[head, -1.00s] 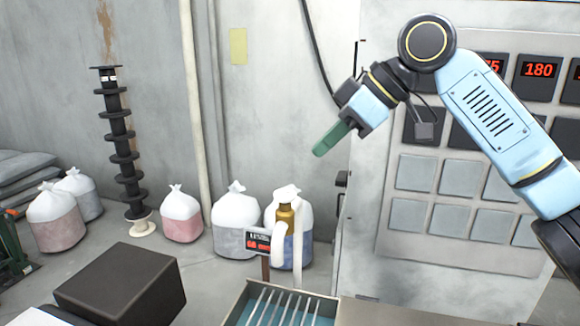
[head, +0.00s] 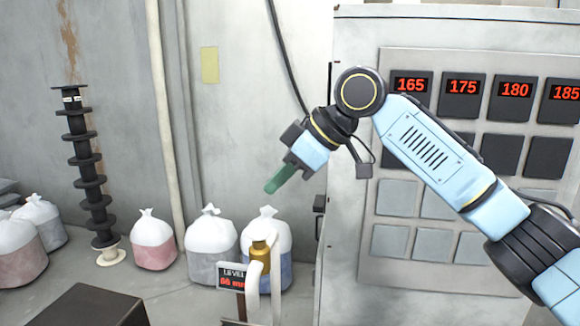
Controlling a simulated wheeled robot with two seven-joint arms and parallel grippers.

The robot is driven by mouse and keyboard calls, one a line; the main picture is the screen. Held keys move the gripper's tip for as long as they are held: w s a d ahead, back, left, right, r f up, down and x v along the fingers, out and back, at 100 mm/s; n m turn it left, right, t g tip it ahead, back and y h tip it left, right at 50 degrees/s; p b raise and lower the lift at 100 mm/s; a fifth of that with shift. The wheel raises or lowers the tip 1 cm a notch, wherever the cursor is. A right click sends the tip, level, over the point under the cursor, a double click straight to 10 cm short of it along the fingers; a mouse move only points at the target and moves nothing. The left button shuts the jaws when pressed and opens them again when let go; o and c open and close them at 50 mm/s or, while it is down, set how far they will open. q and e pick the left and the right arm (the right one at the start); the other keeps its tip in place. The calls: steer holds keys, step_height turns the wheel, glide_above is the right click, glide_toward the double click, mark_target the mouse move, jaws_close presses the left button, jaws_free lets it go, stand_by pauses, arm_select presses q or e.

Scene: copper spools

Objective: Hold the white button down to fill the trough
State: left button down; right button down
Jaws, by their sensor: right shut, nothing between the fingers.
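My right gripper (head: 281,178) has green fingers and hangs in the air near the middle of the head view, pointing down and left. It is shut and empty. Below it, a brass fitting (head: 260,252) tops a white pipe (head: 253,283). A small dark sign (head: 232,279) reads LEVEL with red characters that I cannot read clearly. The trough is almost wholly below the bottom edge of the picture. I cannot make out a white button. My left gripper is not in view.
A grey cabinet (head: 345,235) on the right carries red number displays, 165 to 185, and blank square panels, partly behind my right arm. Several tied bags (head: 153,240) and a dark stack of spools (head: 90,180) stand along the wall. A dark box (head: 88,308) is at bottom left.

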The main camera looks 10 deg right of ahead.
mark_target(251, 229)
steer(key=x, duration=0.4)
steer(key=shift+p, duration=0.3)
step_height(251, 229, down, 3)
steer(key=shift+w+a+f+p, duration=0.1)
steer(key=shift+w+f+p, duration=0.1)
steer(key=shift+p, duration=0.15)
steer(key=shift+f, duration=0.35)
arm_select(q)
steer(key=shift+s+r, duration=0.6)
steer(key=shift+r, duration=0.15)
arm_select(e)
steer(key=shift+f, duration=0.25)
